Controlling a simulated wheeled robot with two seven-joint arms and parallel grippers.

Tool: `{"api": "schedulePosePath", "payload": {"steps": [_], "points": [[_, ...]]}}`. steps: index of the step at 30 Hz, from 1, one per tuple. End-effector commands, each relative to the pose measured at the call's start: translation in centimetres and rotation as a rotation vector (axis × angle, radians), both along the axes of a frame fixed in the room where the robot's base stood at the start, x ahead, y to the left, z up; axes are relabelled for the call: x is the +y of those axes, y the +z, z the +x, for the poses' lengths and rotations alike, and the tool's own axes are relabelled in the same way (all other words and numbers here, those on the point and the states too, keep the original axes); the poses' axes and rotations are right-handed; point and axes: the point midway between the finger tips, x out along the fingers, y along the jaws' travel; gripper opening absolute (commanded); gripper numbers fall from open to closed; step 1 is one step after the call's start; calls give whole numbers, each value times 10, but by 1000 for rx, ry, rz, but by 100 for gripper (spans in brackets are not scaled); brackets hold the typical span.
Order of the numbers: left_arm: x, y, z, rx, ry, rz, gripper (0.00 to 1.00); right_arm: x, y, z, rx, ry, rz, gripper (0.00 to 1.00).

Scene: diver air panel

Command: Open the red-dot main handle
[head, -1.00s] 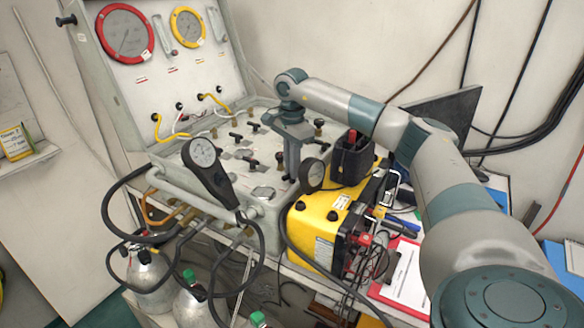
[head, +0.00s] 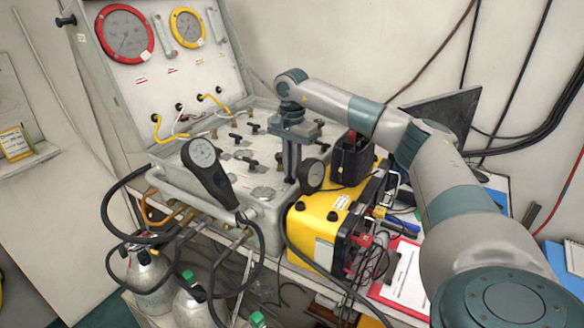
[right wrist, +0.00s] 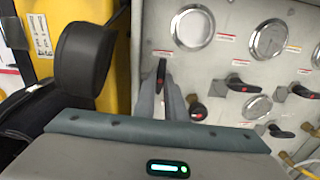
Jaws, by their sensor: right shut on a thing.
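The air panel (head: 262,190) is an open grey case with several black lever handles on its deck. My right gripper (head: 291,172) points down at the deck's right side, beside the yellow box. In the right wrist view, its fingers (right wrist: 172,98) are shut on a black handle (right wrist: 161,72) with a red mark, which lies between their tips. The handle's lower part is hidden by the fingers. Another black handle with a red dot (right wrist: 240,86) lies to the right, apart from the fingers. My left gripper is not in view.
A black gauge (head: 313,174) stands close to the right of the gripper; a larger handheld gauge (head: 202,155) leans at the panel's front. The yellow box (head: 320,225) sits beside the panel. Hoses and gas cylinders (head: 150,285) are at lower left.

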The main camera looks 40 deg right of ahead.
Motion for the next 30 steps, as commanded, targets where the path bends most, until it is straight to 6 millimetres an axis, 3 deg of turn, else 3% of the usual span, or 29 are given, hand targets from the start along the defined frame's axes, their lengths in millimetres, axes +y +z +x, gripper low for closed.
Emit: {"api": "schedulePosePath", "payload": {"steps": [1, 3, 19, 23, 30], "points": [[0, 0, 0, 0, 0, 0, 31, 0, 2, 1, -5, -1, 1, 13], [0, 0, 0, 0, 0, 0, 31, 0, 2, 1, -4, -1, 1, 29], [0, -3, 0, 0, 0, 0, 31, 0, 9, 1, -3, -2, 0, 29], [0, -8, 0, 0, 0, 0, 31, 0, 23, 1, -4, -1, 0, 29], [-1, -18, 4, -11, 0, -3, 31, 0, 67, 2, -7, -2, 2, 29]]}}
